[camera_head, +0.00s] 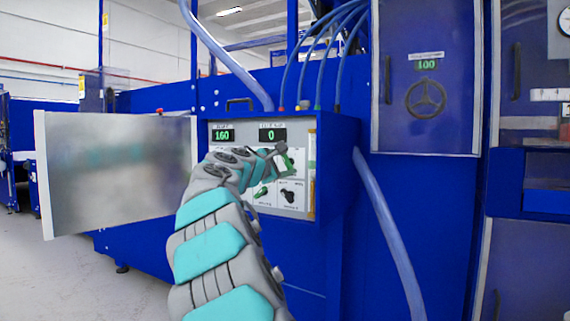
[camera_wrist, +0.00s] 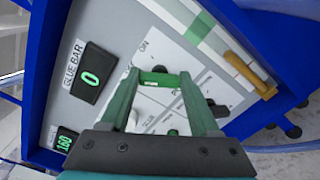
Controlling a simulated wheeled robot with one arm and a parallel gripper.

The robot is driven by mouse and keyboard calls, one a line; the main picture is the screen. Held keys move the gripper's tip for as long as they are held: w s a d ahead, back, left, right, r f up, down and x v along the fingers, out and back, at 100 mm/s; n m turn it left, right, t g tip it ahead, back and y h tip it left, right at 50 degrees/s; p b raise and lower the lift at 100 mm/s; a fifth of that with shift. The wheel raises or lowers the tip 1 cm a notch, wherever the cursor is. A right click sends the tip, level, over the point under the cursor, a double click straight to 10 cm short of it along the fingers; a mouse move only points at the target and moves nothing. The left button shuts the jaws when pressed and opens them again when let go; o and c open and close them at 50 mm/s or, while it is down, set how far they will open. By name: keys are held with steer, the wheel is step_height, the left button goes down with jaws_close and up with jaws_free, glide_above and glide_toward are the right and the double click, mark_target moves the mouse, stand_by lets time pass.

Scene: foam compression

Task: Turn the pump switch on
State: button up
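The grey control panel (camera_head: 302,145) sits in an open blue cabinet. My gripper (camera_head: 283,160) is in front of its upper right part and hides some of it. In the wrist view my gripper (camera_wrist: 160,80) is open, its two green fingers apart and pointing at the panel. A green switch handle (camera_wrist: 160,78) shows between the fingertips, near an "ON" mark; I cannot tell whether the fingers touch it. Lower on the panel are a green switch (camera_head: 262,192) and a black switch (camera_head: 288,196). The labels are too small to tell which is the pump switch.
Two displays top the panel, reading 160 (camera_head: 223,135) and 0 (camera_head: 271,135). The cabinet door (camera_head: 115,165) stands open at the left. A blue hose (camera_head: 390,235) hangs at the right. A closed blue door with a handwheel (camera_head: 426,98) is farther right.

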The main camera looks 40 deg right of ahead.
steer(key=c, duration=0.8)
steer(key=shift+f, duration=0.15)
steer(key=m+b, duration=0.3)
steer(key=shift+f+m, duration=0.2)
steer(key=shift+m, duration=0.1)
steer(key=m+b, duration=0.2)
steer(key=shift+m, duration=0.4)
steer(key=shift+m+b, duration=0.95)
steer(key=shift+m, duration=0.25)
steer(key=shift+m+b, duration=0.85)
steer(key=shift+m, duration=0.65)
